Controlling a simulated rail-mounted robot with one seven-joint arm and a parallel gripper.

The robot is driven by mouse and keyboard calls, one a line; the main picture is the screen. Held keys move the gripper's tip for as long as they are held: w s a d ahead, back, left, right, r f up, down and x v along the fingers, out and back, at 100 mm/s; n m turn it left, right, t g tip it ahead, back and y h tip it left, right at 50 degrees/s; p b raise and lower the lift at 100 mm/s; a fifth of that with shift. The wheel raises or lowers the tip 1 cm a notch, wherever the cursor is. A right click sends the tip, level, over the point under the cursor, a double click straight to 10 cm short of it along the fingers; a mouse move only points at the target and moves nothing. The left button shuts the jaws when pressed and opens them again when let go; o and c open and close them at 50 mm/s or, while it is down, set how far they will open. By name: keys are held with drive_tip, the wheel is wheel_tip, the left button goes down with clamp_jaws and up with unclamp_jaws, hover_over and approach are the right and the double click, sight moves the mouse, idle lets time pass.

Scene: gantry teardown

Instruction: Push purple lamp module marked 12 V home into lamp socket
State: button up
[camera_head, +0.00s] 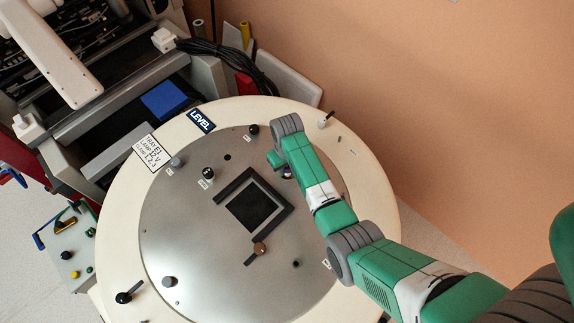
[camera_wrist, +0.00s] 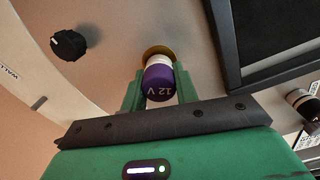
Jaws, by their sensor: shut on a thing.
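The purple lamp module (camera_wrist: 160,86) marked 12 V is between the two fingers of my gripper (camera_wrist: 160,92) in the wrist view. It has a white band at its far end, which meets a brass-coloured ring (camera_wrist: 158,52), the lamp socket, on the grey plate. How deep the module sits in the socket cannot be told. In the head view only a small purple bit of the module (camera_head: 287,172) shows beside my gripper (camera_head: 281,165), over the right upper part of the round plate. My arm hides most of it.
The grey plate (camera_head: 190,250) has a black square frame (camera_head: 258,203) left of my gripper, with a brown knob (camera_head: 261,249) below it. Black knobs stand nearby, one (camera_wrist: 68,45) left of the socket in the wrist view. A LEVEL label (camera_head: 201,120) lies on the cream rim.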

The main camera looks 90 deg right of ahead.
drive_tip(key=shift+f+b, duration=0.35)
drive_tip(key=shift+f, duration=0.25)
drive_tip(key=o, duration=1.2)
drive_tip(key=shift+c, duration=0.2)
wheel_tip(320, 180, up, 8)
drive_tip(key=shift+f, duration=0.1)
wheel_tip(320, 180, up, 4)
drive_tip(key=p, duration=0.5)
drive_tip(key=shift+r, duration=0.2)
drive_tip(key=shift+f, duration=0.2)
